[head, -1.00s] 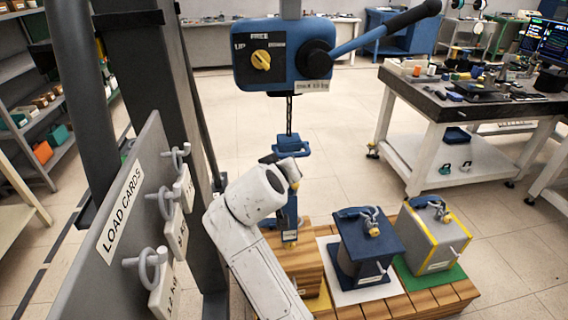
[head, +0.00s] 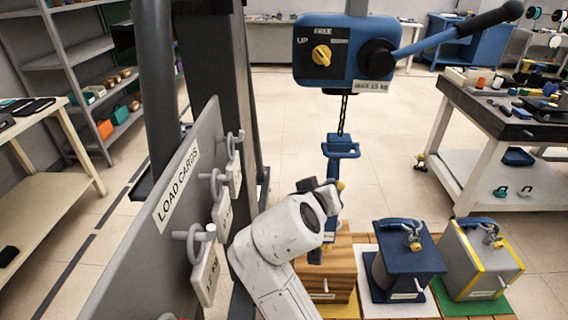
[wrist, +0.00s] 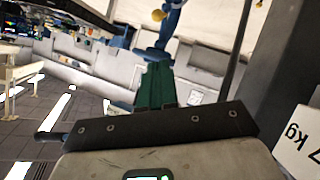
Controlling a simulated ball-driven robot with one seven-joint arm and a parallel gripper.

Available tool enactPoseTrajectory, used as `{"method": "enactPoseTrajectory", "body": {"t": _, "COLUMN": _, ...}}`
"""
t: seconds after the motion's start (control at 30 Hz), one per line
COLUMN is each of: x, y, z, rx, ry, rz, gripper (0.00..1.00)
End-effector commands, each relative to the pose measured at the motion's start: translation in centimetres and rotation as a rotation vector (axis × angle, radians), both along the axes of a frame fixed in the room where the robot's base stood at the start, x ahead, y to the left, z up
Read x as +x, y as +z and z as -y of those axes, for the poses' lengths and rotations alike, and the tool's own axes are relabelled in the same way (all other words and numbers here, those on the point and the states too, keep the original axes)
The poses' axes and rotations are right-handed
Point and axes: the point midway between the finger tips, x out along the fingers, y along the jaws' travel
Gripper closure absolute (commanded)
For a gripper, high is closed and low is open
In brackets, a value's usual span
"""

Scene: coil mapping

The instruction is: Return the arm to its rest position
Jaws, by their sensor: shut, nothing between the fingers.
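My white arm (head: 275,245) reaches up from the bottom middle of the head view. Its dark gripper (head: 325,192) is at the arm's end, partly hidden by the wrist, and looks to be in front of the lower part of the blue hook block (head: 340,148). In the wrist view my gripper's green fingers (wrist: 158,72) are together, with nothing held between them. A blue piece with a yellow knob (wrist: 160,15) shows just beyond the fingertips; I cannot tell whether they touch.
The blue hoist (head: 345,52) hangs above, its chain holding the hook block. The load cards board (head: 170,215) and a dark post stand left. A navy load (head: 408,265) and a grey-yellow load (head: 484,262) stand on the platform right. A workbench (head: 500,120) is farther right.

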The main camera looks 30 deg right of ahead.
Motion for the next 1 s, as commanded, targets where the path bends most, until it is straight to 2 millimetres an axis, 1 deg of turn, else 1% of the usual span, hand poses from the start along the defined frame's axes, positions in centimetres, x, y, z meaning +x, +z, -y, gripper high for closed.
{"method": "enactPoseTrajectory", "body": {"t": 0.17, "x": 0.0, "y": -0.1, "z": 0.0, "rx": 0.001, "ry": 0.001, "rz": -0.001, "gripper": 1.0}}
{"method": "enactPoseTrajectory", "body": {"t": 0.23, "x": -0.3, "y": -0.6, "z": 0.2, "rx": 0.009, "ry": 0.004, "rz": -0.014, "gripper": 1.0}}
{"method": "enactPoseTrajectory", "body": {"t": 0.27, "x": -0.6, "y": -1.2, "z": 0.3, "rx": 0.017, "ry": 0.007, "rz": -0.026, "gripper": 1.0}}
{"method": "enactPoseTrajectory", "body": {"t": 0.37, "x": -2.5, "y": -4.4, "z": 0.9, "rx": 0.067, "ry": 0.036, "rz": -0.1, "gripper": 1.0}}
{"method": "enactPoseTrajectory", "body": {"t": 0.47, "x": -5.8, "y": -9.3, "z": 1.4, "rx": 0.158, "ry": 0.084, "rz": -0.216, "gripper": 1.0}}
{"method": "enactPoseTrajectory", "body": {"t": 0.5, "x": -7.6, "y": -11.4, "z": 1.4, "rx": 0.204, "ry": 0.108, "rz": -0.27, "gripper": 1.0}}
{"method": "enactPoseTrajectory", "body": {"t": 0.53, "x": -8.9, "y": -12.9, "z": 1.3, "rx": 0.239, "ry": 0.126, "rz": -0.309, "gripper": 1.0}}
{"method": "enactPoseTrajectory", "body": {"t": 0.57, "x": -10.3, "y": -14.3, "z": 1.1, "rx": 0.275, "ry": 0.145, "rz": -0.349, "gripper": 1.0}}
{"method": "enactPoseTrajectory", "body": {"t": 0.6, "x": -12.3, "y": -16.1, "z": 0.8, "rx": 0.324, "ry": 0.17, "rz": -0.4, "gripper": 1.0}}
{"method": "enactPoseTrajectory", "body": {"t": 0.67, "x": -15.3, "y": -18.5, "z": 0.1, "rx": 0.4, "ry": 0.21, "rz": -0.473, "gripper": 1.0}}
{"method": "enactPoseTrajectory", "body": {"t": 0.7, "x": -17.3, "y": -19.8, "z": -0.5, "rx": 0.45, "ry": 0.237, "rz": -0.517, "gripper": 1.0}}
{"method": "enactPoseTrajectory", "body": {"t": 0.8, "x": -21.7, "y": -22.3, "z": -2.2, "rx": 0.564, "ry": 0.299, "rz": -0.61, "gripper": 1.0}}
{"method": "enactPoseTrajectory", "body": {"t": 0.83, "x": -22.8, "y": -22.9, "z": -2.8, "rx": 0.595, "ry": 0.314, "rz": -0.633, "gripper": 1.0}}
{"method": "enactPoseTrajectory", "body": {"t": 0.9, "x": -25.0, "y": -23.7, "z": -3.9, "rx": 0.654, "ry": 0.348, "rz": -0.672, "gripper": 1.0}}
{"method": "enactPoseTrajectory", "body": {"t": 1.0, "x": -27.0, "y": -24.4, "z": -5.0, "rx": 0.71, "ry": 0.38, "rz": -0.707, "gripper": 1.0}}
